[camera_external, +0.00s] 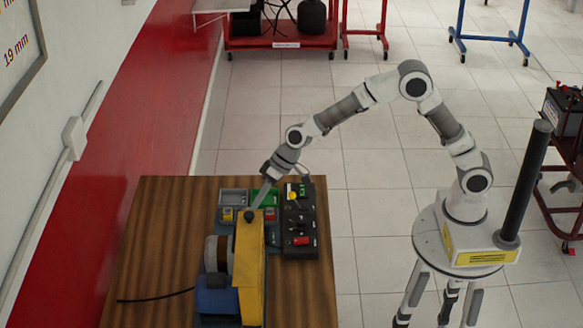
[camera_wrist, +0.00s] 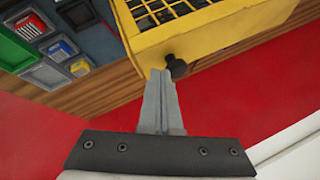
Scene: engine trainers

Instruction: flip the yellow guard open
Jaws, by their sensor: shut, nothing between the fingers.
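The yellow guard (camera_external: 250,265) is a long panel on the machine on the wooden table, and it also shows in the wrist view (camera_wrist: 150,42) with a dark mesh window. A black knob (camera_external: 249,216) sits at the guard's far end; in the wrist view the knob (camera_wrist: 177,67) sticks out from the guard's edge. My gripper (camera_external: 251,208) is shut and empty, with its fingertips right beside the knob. In the wrist view my fingertips (camera_wrist: 161,73) lie just left of the knob. I cannot tell whether they touch it.
The machine has a blue body (camera_external: 216,300) and a brown-grey cylinder (camera_external: 217,253). The table's left side is mostly clear, except for a black cable.

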